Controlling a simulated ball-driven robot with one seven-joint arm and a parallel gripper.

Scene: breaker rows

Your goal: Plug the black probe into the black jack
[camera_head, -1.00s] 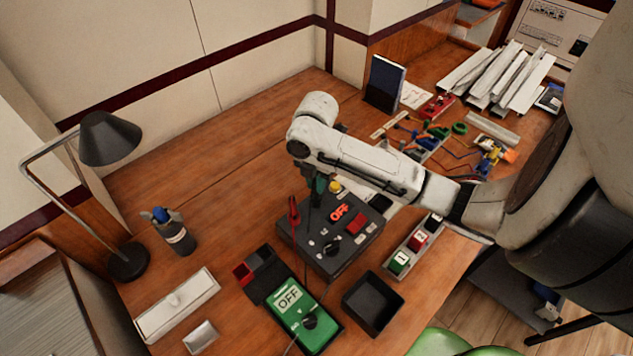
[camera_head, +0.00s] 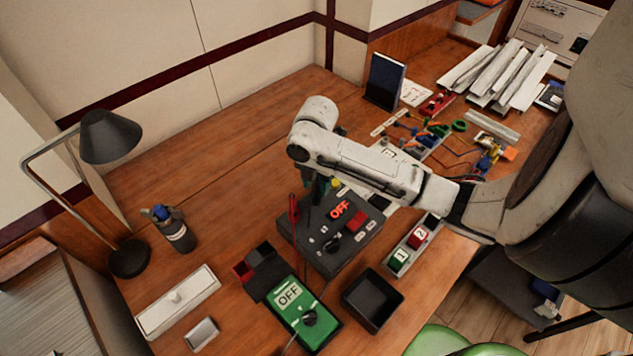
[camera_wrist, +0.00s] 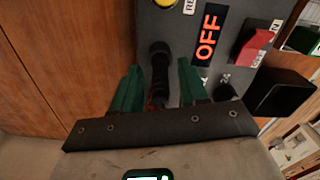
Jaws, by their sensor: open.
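My gripper (camera_wrist: 157,66) is open, its green fingers on either side of the black probe (camera_wrist: 159,60) in the wrist view, with a gap visible beside it. The probe stands upright at the dark control box (camera_wrist: 175,18); I cannot tell whether its tip is seated in a jack. In the head view my gripper (camera_head: 317,184) is above the left part of the control box (camera_head: 330,252), and my arm hides much of the box's far side. A thin red probe (camera_head: 293,209) stands upright at the box's left edge. The black jack is not clearly visible.
The box bears a lit OFF display (camera_head: 340,209) and a red switch (camera_head: 356,222). A green meter (camera_head: 290,312) and an empty black tray (camera_head: 373,301) stand in front. Numbered blocks (camera_head: 409,246) are to the right, a lamp (camera_head: 108,138) to the left.

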